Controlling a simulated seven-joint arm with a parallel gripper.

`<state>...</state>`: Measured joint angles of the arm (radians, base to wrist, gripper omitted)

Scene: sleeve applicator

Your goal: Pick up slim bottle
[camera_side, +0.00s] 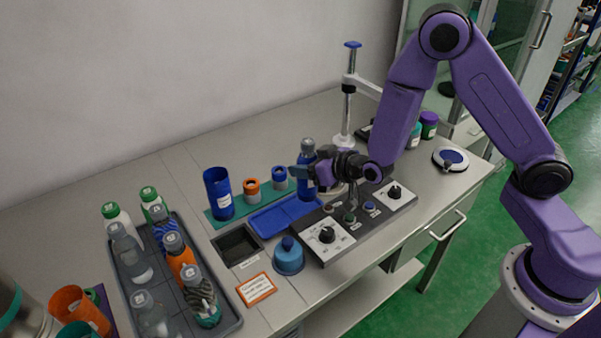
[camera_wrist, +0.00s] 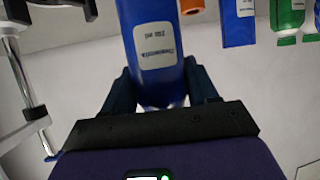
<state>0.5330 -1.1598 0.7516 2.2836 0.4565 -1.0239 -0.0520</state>
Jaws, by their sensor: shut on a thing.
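The slim bottle (camera_side: 307,151) is blue with a grey cap and stands upright at the right end of the blue tray in the side view. My gripper (camera_side: 309,173) reaches it from the right and is shut on its body. In the wrist view the blue bottle (camera_wrist: 152,30), with a white label, sits between my two fingers. I cannot tell whether its base touches the surface below.
A control box (camera_side: 345,235) with knobs lies just in front. A blue tray (camera_side: 272,218), a tall blue cup (camera_side: 217,190) and small ringed pieces stand to the left. A grey tray (camera_side: 224,327) holds several capped bottles. A clamp stand (camera_side: 347,110) rises behind.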

